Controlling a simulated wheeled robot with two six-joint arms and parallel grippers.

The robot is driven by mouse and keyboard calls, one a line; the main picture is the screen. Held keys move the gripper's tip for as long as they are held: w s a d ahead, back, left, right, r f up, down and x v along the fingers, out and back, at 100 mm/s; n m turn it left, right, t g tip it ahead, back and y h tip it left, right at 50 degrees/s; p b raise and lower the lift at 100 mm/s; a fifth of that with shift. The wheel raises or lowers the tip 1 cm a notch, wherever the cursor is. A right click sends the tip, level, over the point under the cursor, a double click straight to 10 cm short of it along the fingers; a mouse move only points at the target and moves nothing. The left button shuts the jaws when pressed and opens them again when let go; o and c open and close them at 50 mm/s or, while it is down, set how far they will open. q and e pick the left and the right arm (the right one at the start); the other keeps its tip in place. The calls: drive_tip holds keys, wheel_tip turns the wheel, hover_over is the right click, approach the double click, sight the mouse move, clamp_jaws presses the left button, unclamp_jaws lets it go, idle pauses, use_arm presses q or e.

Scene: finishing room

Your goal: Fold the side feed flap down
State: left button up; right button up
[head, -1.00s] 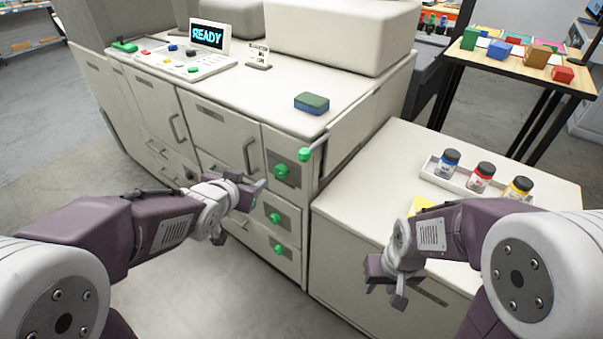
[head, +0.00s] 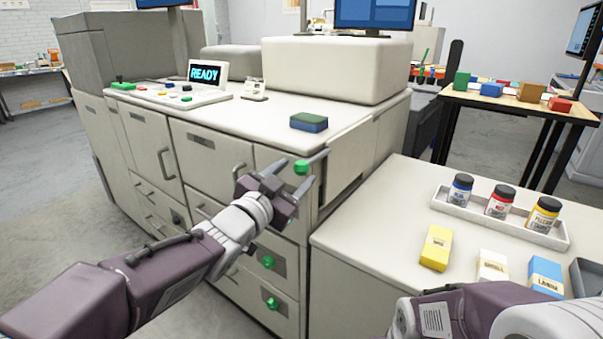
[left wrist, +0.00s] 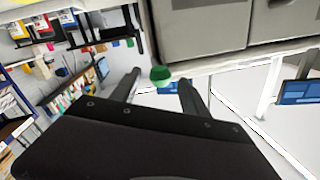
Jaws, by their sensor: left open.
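The side feed flap (head: 350,160) is a pale panel on the right side of the cream machine; it looks upright, close against that side. A green knob (head: 301,167) sits at its front upper corner. My left gripper (head: 293,176) is open, with its two fingers pointing at the knob. In the left wrist view the green knob (left wrist: 160,75) appears between the open fingertips (left wrist: 160,82); I cannot tell whether they touch it. My right forearm shows at the lower right, but its gripper is out of the picture.
A blue-green sponge-like block (head: 309,122) lies on the machine top. The lower cabinet at right carries a tray (head: 500,222) of ink jars, a yellow box (head: 436,248) and other small boxes. Green-knobbed drawers (head: 268,262) are below my left gripper.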

sight(297, 172)
use_arm(q)
drive_tip(key=shift+x, duration=1.95)
clamp_jaws()
